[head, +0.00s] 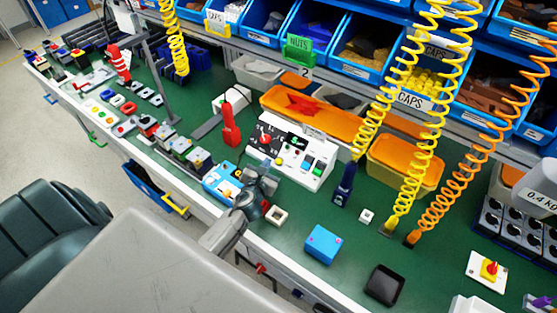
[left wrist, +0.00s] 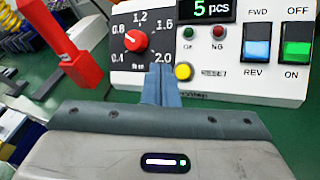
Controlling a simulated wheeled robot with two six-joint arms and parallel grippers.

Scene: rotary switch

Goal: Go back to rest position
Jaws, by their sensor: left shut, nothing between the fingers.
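The white control panel (head: 292,160) stands on the green bench, in front of my left gripper (head: 268,180). In the left wrist view, its red rotary knob (left wrist: 135,41) sits on a black dial marked from 0.4 to 2.0. The knob's white mark appears to point to the upper left, near 0.8. My left gripper (left wrist: 161,85) is shut and empty, with its fingertips just below the dial's right side. I cannot tell whether they touch the panel. The display (left wrist: 209,9) reads 5 pcs. My right gripper is out of view.
A red tool (head: 230,122) stands left of the panel. Coiled yellow hoses (head: 411,150) hang at the right, and a blue box (head: 323,244) lies at the bench front. Orange-lidded bins (head: 405,165) stand behind. A dark chair (head: 60,220) is at the lower left.

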